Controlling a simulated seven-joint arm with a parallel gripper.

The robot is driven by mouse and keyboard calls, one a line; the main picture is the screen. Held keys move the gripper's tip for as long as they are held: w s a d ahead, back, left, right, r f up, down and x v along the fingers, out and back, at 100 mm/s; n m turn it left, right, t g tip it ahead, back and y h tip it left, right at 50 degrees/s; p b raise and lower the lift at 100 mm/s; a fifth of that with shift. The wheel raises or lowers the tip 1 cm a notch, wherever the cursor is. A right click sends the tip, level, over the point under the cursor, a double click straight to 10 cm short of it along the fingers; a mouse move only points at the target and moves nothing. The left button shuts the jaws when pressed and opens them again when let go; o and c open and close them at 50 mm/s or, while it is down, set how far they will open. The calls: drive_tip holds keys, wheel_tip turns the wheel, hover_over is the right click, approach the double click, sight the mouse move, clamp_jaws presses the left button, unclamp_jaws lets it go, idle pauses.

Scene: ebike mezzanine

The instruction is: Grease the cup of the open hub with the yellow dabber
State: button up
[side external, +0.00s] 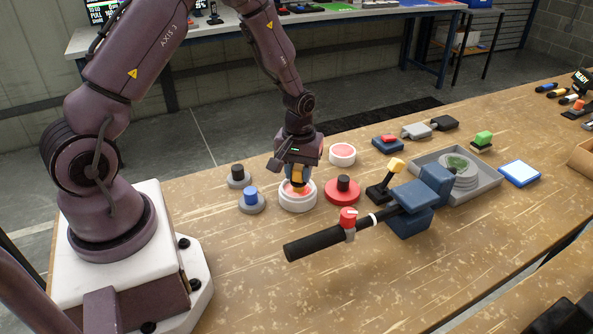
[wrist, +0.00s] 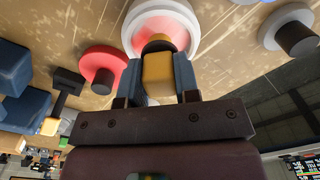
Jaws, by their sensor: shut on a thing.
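My gripper (side external: 297,178) is shut on the yellow dabber (side external: 298,187), which also shows between the fingers in the wrist view (wrist: 158,75). The dabber's dark lower end is over or in a white round cup (side external: 298,206) with a pink-red inside; I cannot tell whether it touches the pink surface. The cup's white rim also shows in the wrist view (wrist: 190,22). A grey stepped ring (side external: 460,181), green in its middle, lies in a grey tray (side external: 486,191) at the right. I cannot tell for certain which round part is the open hub.
A red disc with black knob (side external: 343,192) stands close right of the cup. Grey discs with blue (side external: 251,198) and black (side external: 238,176) knobs are left. Another white cup (side external: 342,154) is behind. A black handlebar grip (side external: 318,243) in a blue clamp (side external: 408,220) lies in front.

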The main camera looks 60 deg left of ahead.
drive_tip(key=shift+w, duration=0.4)
drive_tip(key=shift+s, duration=0.1)
drive_tip(key=shift+s, duration=0.4)
drive_tip(key=shift+d, duration=0.25)
drive_tip(key=shift+d, duration=0.25)
drive_tip(key=shift+a, duration=0.1)
